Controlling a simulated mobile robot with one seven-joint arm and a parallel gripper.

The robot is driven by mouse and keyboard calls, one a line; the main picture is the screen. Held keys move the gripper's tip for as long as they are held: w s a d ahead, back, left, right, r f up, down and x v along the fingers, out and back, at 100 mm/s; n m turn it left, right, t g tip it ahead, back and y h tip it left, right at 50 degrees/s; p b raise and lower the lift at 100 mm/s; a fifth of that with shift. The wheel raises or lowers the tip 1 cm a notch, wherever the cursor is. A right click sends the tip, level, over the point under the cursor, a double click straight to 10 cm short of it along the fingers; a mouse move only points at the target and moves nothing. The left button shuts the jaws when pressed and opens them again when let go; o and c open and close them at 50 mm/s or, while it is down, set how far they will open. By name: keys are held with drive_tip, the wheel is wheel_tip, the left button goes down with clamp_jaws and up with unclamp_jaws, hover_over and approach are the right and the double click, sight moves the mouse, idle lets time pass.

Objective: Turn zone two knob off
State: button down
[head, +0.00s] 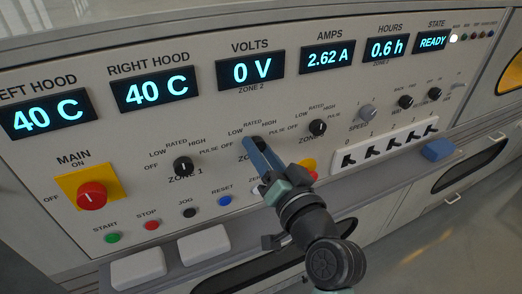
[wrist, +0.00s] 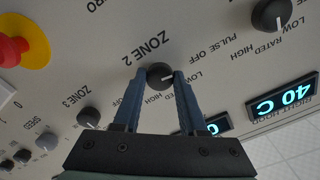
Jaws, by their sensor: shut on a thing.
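The zone two knob (wrist: 158,74) is a round black knob with a white pointer line, beside the "ZONE 2" lettering in the wrist view. Its pointer lies roughly toward the right of that picture, near the "LOW" lettering; the exact setting is hard to tell. My gripper (wrist: 161,77) has its two blue fingers on either side of the knob, shut on it. In the head view my gripper (head: 259,149) reaches up to the panel and hides most of the knob. The volts display (head: 251,72) reads 0 V, marked zone 2.
The zone one knob (head: 183,166) is to the left and another black knob (head: 317,127) to the right. A red main switch (head: 92,195) on a yellow plate is at far left. Several push buttons and a row of black switches (head: 390,143) are lower down. The state display (head: 432,42) reads READY.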

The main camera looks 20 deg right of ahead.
drive_tip(key=shift+c, duration=2.2)
unclamp_jaws()
drive_tip(key=shift+s, duration=0.1)
drive_tip(key=s, duration=1.2)
drive_tip(key=shift+s+d, duration=0.2)
drive_tip(key=shift+s, duration=0.2)
